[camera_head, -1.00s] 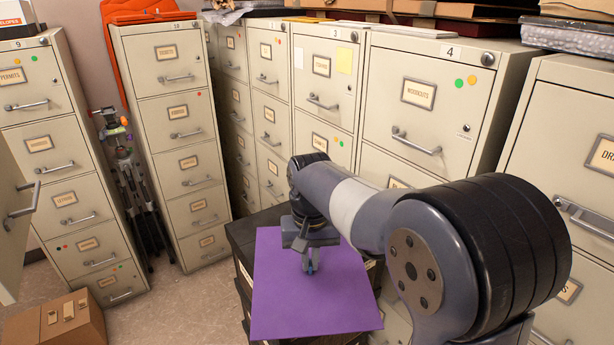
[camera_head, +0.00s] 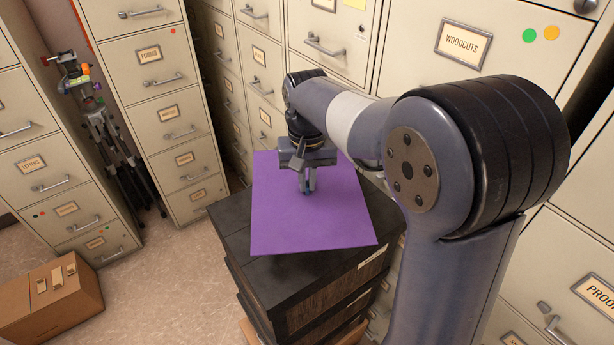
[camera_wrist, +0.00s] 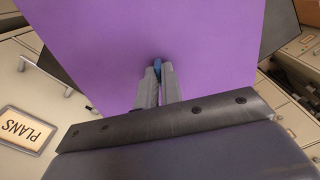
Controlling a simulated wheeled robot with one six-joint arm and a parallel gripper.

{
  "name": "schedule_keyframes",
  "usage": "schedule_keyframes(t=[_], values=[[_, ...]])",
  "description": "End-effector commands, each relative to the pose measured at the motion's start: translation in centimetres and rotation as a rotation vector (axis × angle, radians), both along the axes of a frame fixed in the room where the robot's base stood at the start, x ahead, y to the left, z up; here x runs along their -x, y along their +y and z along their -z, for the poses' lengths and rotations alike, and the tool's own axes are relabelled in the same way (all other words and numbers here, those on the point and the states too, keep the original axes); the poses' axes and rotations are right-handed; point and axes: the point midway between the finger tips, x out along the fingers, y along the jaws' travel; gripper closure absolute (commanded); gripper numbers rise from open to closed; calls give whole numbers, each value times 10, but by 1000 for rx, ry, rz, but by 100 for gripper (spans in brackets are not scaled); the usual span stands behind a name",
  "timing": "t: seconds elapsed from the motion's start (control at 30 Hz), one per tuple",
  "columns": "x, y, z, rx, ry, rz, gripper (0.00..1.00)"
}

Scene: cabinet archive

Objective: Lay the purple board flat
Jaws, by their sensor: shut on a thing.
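The purple board (camera_head: 290,225) is over the dark top of a stack of black boxes (camera_head: 228,222) and looks nearly level. I cannot tell whether all of it touches the top. My gripper (camera_head: 307,190) points down at the middle of the board and its fingers are shut on it. In the wrist view the board (camera_wrist: 205,40) fills the upper middle. The gripper (camera_wrist: 158,75) shows there with its fingers close together and a small blue piece at their tips.
Beige filing cabinets (camera_head: 440,95) stand close behind and to the right of the stack. More cabinets (camera_head: 150,95) stand at the left, with a tripod (camera_head: 115,160) between them. A cardboard box (camera_head: 50,295) sits on the floor (camera_head: 165,280), which is clear left of the stack.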

Motion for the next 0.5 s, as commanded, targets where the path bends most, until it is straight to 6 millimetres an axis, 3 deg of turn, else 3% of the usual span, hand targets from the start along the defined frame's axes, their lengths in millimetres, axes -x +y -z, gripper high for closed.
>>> schedule_keyframes(t=[0.13, 0.5], values=[[1, 0, -1, 0, 0, 0, 100], [1, 0, 35, 0, 0, 0, 100]])
